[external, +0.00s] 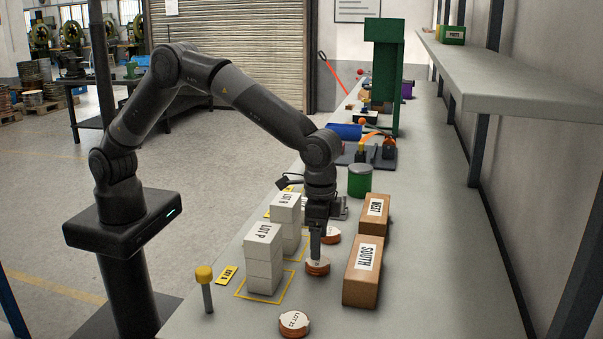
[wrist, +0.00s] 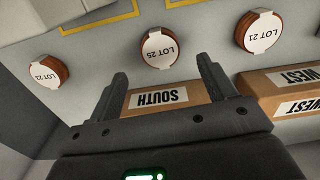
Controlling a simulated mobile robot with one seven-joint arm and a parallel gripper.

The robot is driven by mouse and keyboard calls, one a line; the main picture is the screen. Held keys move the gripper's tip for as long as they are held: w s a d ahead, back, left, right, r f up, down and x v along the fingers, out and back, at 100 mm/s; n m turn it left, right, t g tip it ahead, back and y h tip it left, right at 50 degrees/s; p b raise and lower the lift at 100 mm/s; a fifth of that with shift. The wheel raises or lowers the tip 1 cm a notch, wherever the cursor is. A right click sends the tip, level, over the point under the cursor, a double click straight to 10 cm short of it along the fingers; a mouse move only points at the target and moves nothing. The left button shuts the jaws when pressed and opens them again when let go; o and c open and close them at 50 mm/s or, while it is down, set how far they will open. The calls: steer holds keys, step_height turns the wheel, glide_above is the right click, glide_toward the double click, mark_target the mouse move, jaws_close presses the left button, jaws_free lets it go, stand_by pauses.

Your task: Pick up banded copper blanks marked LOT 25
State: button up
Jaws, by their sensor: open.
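The copper blanks marked LOT 25 (external: 317,267) are a short round stack with a white top label, standing on the bench between the white boxes and the brown SOUTH box. In the wrist view LOT 25 (wrist: 162,50) lies just beyond my fingertips, roughly centred between them. My gripper (external: 319,248) points down at this stack in the external view and partly covers it. In the wrist view my gripper (wrist: 162,78) has its two fingers apart with nothing between them. Whether a finger touches the stack cannot be told.
Similar LOT 21 blanks (wrist: 260,33) stand to the right; another stack (external: 294,325) stands at the front. White LOT P boxes (external: 264,255) are close left, brown SOUTH (external: 362,272) and WEST (external: 374,215) boxes close right. A yellow-topped post (external: 205,287) stands front left.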

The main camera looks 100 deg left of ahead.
mark_target(318, 265)
step_height(318, 265, down, 6)
steer(key=shift+s+r, duration=0.1)
steer(key=c, duration=1.2)
